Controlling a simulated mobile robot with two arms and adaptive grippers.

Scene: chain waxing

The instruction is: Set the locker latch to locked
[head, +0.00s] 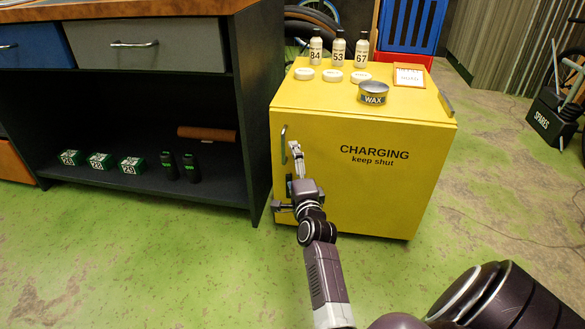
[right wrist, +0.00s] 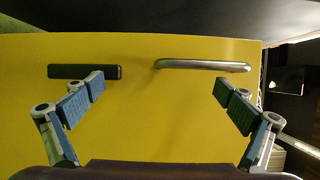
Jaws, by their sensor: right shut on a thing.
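The yellow locker (head: 365,185) reads "CHARGING keep shut" on its closed door. In the right wrist view a dark bar, seemingly the latch (right wrist: 78,72), lies flat on the yellow door, in line with the metal handle (right wrist: 205,66). In the head view the handle (head: 284,145) stands upright at the door's left edge, and my gripper largely hides the latch below it. My right gripper (head: 288,178) is in front of the door's left edge. Its fingers are spread wide in the right wrist view (right wrist: 160,92), with neither latch nor handle clasped between them. My left gripper is not in view.
On the locker top stand several things: bottles (head: 338,48), white pucks (head: 332,76), a wax tin (head: 373,93) and a framed card (head: 409,76). A dark workbench (head: 245,110) with a low shelf stands close on the left. Green floor lies open in front.

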